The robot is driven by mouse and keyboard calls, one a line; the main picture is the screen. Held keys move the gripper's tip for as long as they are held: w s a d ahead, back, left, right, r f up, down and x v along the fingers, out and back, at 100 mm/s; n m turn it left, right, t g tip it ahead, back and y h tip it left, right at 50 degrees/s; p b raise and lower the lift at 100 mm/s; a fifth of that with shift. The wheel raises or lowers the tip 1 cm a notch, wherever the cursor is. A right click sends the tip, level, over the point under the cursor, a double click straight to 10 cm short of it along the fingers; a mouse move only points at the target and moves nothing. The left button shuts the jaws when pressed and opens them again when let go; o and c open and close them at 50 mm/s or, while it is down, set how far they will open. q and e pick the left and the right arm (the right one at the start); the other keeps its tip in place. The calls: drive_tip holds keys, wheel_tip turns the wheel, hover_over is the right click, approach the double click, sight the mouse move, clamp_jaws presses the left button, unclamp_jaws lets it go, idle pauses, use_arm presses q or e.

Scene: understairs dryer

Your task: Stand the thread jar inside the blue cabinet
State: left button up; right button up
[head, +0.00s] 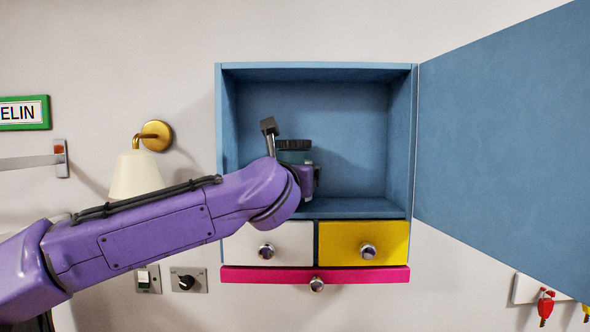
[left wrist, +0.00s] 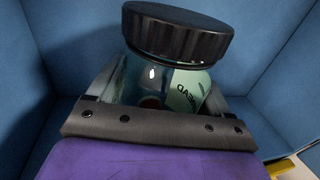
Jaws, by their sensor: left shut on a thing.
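The blue cabinet (head: 400,150) hangs on the wall with its door (head: 510,140) swung wide open to the right. My left arm reaches into its open compartment in the head view. My left gripper (head: 296,165) is shut on the thread jar (head: 293,145), whose dark lid shows above the fingers. In the left wrist view the jar (left wrist: 150,85) is clear glass with a black ribbed lid (left wrist: 178,35) and a pale green label, tilted in the picture between the fingers (left wrist: 160,100). Its base is hidden, so I cannot tell whether it touches the cabinet floor. My right gripper is not in view.
Below the compartment are a white drawer (head: 240,245), a yellow drawer (head: 340,235) and a pink drawer (head: 260,275) with knobs. A wall lamp (head: 135,175) is left of the cabinet. The compartment's right part is empty.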

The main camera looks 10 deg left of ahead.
use_arm(q)
drive_tip(key=shift+s, duration=0.15)
drive_tip(key=shift+f+b, duration=0.2)
drive_tip(key=shift+b, duration=0.1)
drive_tip(key=o, duration=1.2)
drive_tip(key=shift+r+p, duration=0.25)
drive_tip(key=shift+p, duration=0.05)
drive_tip(key=s+b, duration=0.2)
drive_tip(key=s, duration=0.1)
drive_tip(key=s+b, duration=0.1)
drive_tip(key=shift+s+f, duration=0.35)
drive_tip(key=shift+s, duration=0.05)
drive_tip(key=s+b, duration=0.1)
drive_tip(key=s, duration=0.3)
drive_tip(key=s+b, duration=0.1)
drive_tip(key=s, duration=0.2)
drive_tip(key=shift+r+b, duration=0.35)
